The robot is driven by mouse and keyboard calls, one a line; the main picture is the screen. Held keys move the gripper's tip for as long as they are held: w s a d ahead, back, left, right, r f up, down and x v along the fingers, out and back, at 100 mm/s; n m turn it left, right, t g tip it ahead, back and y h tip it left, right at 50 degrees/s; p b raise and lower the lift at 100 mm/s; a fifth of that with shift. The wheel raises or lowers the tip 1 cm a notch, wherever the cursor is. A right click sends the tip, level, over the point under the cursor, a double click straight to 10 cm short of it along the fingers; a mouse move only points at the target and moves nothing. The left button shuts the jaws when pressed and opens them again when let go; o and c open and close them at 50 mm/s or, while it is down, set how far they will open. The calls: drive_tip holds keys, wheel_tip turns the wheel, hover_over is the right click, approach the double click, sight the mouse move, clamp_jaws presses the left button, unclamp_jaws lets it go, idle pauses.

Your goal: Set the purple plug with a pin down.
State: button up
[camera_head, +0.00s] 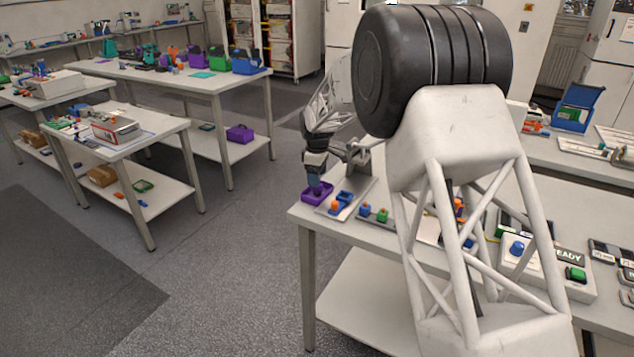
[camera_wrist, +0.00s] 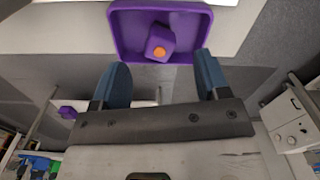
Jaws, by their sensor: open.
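The purple plug (camera_wrist: 160,41) with an orange pin (camera_wrist: 159,53) sits inside a purple tray (camera_wrist: 122,35) in the wrist view. My gripper (camera_wrist: 160,78) is open, with its two blue fingers apart on either side below the plug. The fingers do not touch the plug in the wrist view. In the head view my gripper (camera_head: 315,184) is over the purple tray (camera_head: 317,197) at the near left end of the right-hand table (camera_head: 345,231). The plug is hard to make out there behind the fingers.
To the right of the tray stand a blue block with orange parts (camera_head: 341,203) and green blocks with orange tops (camera_head: 374,214). A white box with a blue knob and green button (camera_head: 545,268) lies further right. The floor (camera_head: 235,260) left of the table is clear.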

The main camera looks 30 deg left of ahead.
wheel_tip(320, 180, up, 9)
drive_tip(key=shift+f, duration=0.2)
idle(1.1)
drive_tip(key=s+d+r+m, duration=0.3)
drive_tip(key=s+d+r, duration=0.15)
drive_tip(key=d, duration=0.85)
drive_tip(key=s+d+r+m+t, duration=0.1)
drive_tip(key=s+d+r+m, duration=0.4)
drive_tip(key=d, duration=0.9)
drive_tip(key=s+d+r+m, duration=0.25)
drive_tip(key=d+r, duration=0.35)
drive_tip(key=d, duration=0.7)
drive_tip(key=s+d+m, duration=0.2)
drive_tip(key=s+d, duration=0.7)
drive_tip(key=d, duration=0.2)
drive_tip(key=s+d+f+m, duration=0.2)
drive_tip(key=s+d, duration=0.3)
drive_tip(key=s, duration=0.3)
drive_tip(key=s+d+f+m+t, duration=0.1)
drive_tip(key=s+d+f+m, duration=0.1)
drive_tip(key=s+d, duration=0.3)
drive_tip(key=s+d+f+m, duration=0.3)
drive_tip(key=s+d+m, duration=0.1)
drive_tip(key=s, duration=0.8)
drive_tip(key=shift+d+t, duration=0.3)
drive_tip(key=shift+d, duration=0.2)
drive_tip(key=shift+f, duration=0.1)
